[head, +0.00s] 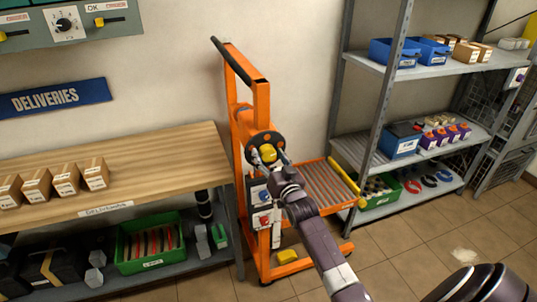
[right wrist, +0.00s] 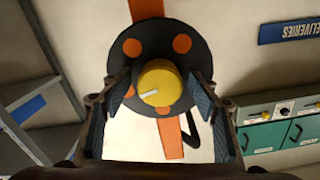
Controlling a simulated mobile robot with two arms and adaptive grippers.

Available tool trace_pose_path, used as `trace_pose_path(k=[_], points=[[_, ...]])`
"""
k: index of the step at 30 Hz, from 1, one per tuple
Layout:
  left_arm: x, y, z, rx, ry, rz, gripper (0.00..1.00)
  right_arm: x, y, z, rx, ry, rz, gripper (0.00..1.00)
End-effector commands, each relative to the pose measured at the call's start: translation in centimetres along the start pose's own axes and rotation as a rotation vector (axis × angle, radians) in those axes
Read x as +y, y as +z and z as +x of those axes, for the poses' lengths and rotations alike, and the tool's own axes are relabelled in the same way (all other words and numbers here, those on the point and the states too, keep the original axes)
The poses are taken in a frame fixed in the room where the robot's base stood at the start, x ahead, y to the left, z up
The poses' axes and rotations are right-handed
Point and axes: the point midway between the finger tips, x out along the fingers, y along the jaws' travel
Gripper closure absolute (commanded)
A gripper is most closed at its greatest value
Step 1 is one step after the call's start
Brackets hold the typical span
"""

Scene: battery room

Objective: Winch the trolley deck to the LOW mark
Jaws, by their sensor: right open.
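The orange trolley (head: 262,95) stands against the wall between the bench and the shelving. Its roller deck (head: 318,187) sits low to mid height on the right side of the mast. The winch is a dark disc with orange spots (right wrist: 130,48) and a yellow knob (right wrist: 160,82) with a pale mark on it. In the head view the yellow knob (head: 268,152) shows between my right gripper's fingers. My right gripper (right wrist: 160,100) is open, with one finger on each side of the knob and visible gaps. The LOW mark cannot be made out. My left gripper is not in view.
A wooden bench (head: 150,155) with several cartons stands at the left, with a green crate (head: 125,265) on its lower shelf. Grey shelving (head: 440,72) with blue bins stands close at the right.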

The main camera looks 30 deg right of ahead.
Motion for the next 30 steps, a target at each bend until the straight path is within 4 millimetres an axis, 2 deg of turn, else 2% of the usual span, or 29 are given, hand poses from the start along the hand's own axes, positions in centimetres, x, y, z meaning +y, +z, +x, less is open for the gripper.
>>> trace_pose_path(k=[10,21,30], points=[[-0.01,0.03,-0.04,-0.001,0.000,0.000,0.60,0.00,0.03,0.29,-0.001,0.000,-0.001,0.46],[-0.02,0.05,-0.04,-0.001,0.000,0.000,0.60,0.01,0.03,0.27,-0.001,0.000,-0.001,0.86],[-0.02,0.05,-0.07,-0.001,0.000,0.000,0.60,0.02,0.03,0.27,-0.001,0.000,-0.037,0.86]])
